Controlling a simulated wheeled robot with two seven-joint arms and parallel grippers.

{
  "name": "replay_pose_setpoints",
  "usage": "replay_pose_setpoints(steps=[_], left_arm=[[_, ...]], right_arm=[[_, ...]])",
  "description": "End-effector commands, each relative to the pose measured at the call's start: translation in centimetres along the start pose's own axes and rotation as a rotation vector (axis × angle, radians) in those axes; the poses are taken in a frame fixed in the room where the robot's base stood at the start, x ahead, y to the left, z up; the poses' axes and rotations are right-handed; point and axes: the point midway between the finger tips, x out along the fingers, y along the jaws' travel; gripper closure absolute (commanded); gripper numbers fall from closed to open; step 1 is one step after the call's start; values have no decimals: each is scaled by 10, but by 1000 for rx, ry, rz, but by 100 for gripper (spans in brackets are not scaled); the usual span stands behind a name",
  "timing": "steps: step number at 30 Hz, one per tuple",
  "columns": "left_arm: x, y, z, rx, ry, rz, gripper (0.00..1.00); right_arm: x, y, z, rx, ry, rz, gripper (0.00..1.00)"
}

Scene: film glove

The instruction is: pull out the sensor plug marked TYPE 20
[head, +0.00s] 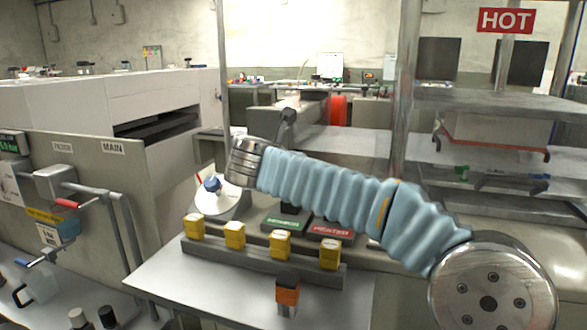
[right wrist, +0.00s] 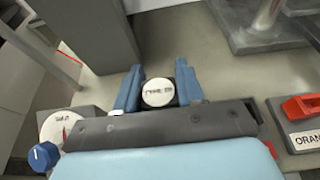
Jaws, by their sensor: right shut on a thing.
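In the right wrist view, the sensor plug (right wrist: 158,93) shows a round white end face with small dark lettering that looks like TYPE 20, though it is blurred. It has a dark body. My right gripper (right wrist: 160,76) is shut on it, with one blue finger on each side. In the head view my right arm crosses from the lower right, and its fingers and the plug are hidden. Whether the plug is seated in a socket cannot be told. My left gripper is not in view.
A gauge (right wrist: 72,127) with a blue knob (right wrist: 43,156) stands left of the gripper. A red part (right wrist: 300,107) with a partly cut-off label lies at right. Yellow blocks (head: 235,235) line a grey rail, near an orange-and-black piece (head: 287,292). A metal post (head: 407,90) rises behind the arm.

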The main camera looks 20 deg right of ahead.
Motion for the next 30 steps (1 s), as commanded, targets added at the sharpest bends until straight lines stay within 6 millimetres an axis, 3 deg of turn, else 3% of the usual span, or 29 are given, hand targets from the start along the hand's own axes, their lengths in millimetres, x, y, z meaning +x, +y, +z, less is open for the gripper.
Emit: replay_pose_setpoints(steps=[17, 30], left_arm=[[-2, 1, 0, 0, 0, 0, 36], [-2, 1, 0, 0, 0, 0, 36]], right_arm=[[-4, 0, 12, 1, -1, 1, 93], [-14, 0, 38, 0, 0, 1, 93]])
